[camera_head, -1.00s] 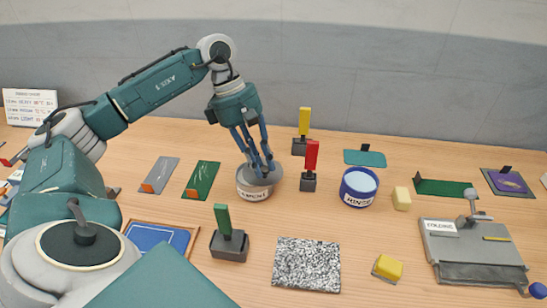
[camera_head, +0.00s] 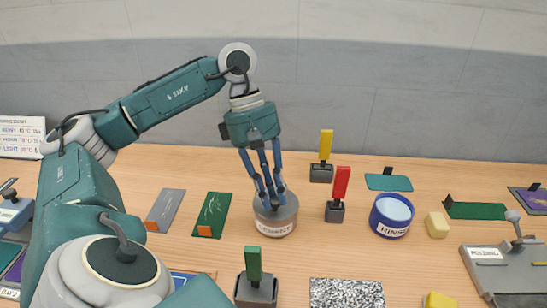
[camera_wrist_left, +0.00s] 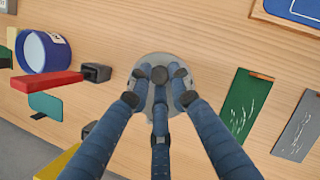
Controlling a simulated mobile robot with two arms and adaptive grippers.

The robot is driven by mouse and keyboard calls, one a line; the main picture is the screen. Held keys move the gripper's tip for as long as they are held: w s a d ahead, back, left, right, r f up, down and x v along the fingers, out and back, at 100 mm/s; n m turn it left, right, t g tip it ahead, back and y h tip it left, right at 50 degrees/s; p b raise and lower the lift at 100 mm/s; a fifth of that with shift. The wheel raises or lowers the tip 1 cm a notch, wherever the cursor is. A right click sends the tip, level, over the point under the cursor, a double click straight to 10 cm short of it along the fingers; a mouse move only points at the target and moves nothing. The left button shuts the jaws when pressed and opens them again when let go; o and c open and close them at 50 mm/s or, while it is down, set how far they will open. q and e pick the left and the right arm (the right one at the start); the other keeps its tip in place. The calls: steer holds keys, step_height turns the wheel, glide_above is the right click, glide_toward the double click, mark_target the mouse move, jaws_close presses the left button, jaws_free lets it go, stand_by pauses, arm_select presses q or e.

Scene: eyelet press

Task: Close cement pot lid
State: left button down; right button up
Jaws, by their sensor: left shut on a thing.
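The cement pot (camera_head: 275,228) is a round container with a white label, upright on the wooden table. A grey lid (camera_head: 288,208) shows at its top; the fingers partly hide it, so I cannot tell whether it sits fully flush. My left gripper (camera_head: 269,200) comes down from above with its three blue fingers closed on the lid's dark knob. In the left wrist view the fingertips (camera_wrist_left: 160,77) meet around the knob, with the pale round lid (camera_wrist_left: 143,68) beneath. My right gripper is not in view.
A blue rinse pot (camera_head: 391,216), a red-handled tool (camera_head: 341,183) and a yellow-handled tool (camera_head: 325,145) stand right of the pot. A green-handled tool (camera_head: 254,264) stands in front. A green card (camera_head: 213,212) lies to the left. Bare table surrounds the pot.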

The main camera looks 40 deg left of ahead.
arm_select(q)
steer(key=shift+r, duration=0.1)
steer(key=c, duration=1.6)
jaws_free()
steer(key=v, duration=1.1)
steer(key=shift+r, duration=0.45)
steer(key=shift+a, duration=0.1)
